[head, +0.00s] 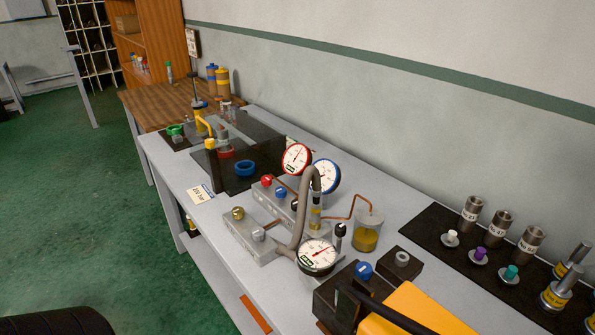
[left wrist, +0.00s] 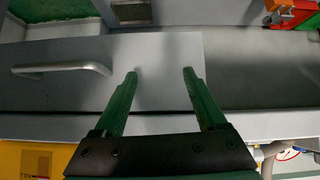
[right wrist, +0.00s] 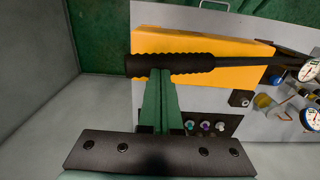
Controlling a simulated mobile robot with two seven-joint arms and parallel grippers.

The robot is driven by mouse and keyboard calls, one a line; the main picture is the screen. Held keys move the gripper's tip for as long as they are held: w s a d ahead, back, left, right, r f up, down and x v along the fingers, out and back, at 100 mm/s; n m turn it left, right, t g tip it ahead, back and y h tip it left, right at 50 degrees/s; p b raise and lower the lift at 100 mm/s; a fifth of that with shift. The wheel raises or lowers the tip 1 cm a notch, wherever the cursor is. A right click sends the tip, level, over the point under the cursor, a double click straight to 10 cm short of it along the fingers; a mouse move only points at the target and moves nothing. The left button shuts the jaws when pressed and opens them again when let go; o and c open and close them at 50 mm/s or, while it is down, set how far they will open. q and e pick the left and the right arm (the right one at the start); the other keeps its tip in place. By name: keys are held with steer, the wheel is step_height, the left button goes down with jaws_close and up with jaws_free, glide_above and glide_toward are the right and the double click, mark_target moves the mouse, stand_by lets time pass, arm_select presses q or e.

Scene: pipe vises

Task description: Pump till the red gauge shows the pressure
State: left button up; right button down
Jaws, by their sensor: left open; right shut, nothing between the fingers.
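The red-rimmed gauge (head: 296,158) stands upright on the bench, its small needle too fine to read. A card (head: 200,196) that seems to read 250 bar lies on the bench's near edge. The yellow pump (head: 415,308) is at the bottom of the head view, with a black lever (head: 375,309) over it. In the right wrist view, my right gripper (right wrist: 160,74) is shut and empty, its tips at the lever's ribbed black grip (right wrist: 190,64); I cannot tell if they touch. My left gripper (left wrist: 160,73) is open and empty, facing a grey panel with a bar handle (left wrist: 62,68).
A blue-rimmed gauge (head: 324,176) stands beside the red one, and a black-rimmed gauge (head: 317,256) lies nearer. A valve block (head: 247,240), a hose (head: 302,207) and an oil jar (head: 367,232) crowd the middle. Weights sit on a dark mat (head: 428,221) at right.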

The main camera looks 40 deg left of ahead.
steer(key=shift+f, duration=0.1)
steer(key=shift+s+d+f+b, duration=0.1)
steer(key=shift+d+f+b, duration=0.15)
steer(key=shift+f+b, duration=0.65)
steer(key=shift+s+d+f+b, duration=0.1)
steer(key=shift+d+f+b, duration=0.15)
steer(key=shift+f+b, duration=0.65)
steer(key=shift+s+d+f+b, duration=0.1)
steer(key=shift+d+f+b, duration=0.15)
steer(key=shift+f+b, duration=0.65)
steer(key=shift+f, duration=0.25)
steer(key=shift+d+f+b, duration=0.25)
steer(key=shift+f+b, duration=0.65)
steer(key=shift+f, duration=0.25)
steer(key=shift+d+f+b, duration=0.25)
steer(key=shift+f+b, duration=0.65)
steer(key=shift+f, duration=0.25)
steer(key=shift+s, duration=0.1)
steer(key=f+b, duration=0.4)
steer(key=shift+d+f, duration=0.2)
steer(key=shift+f, duration=0.15)
steer(key=shift+s, duration=0.1)
steer(key=shift+f, duration=0.1)
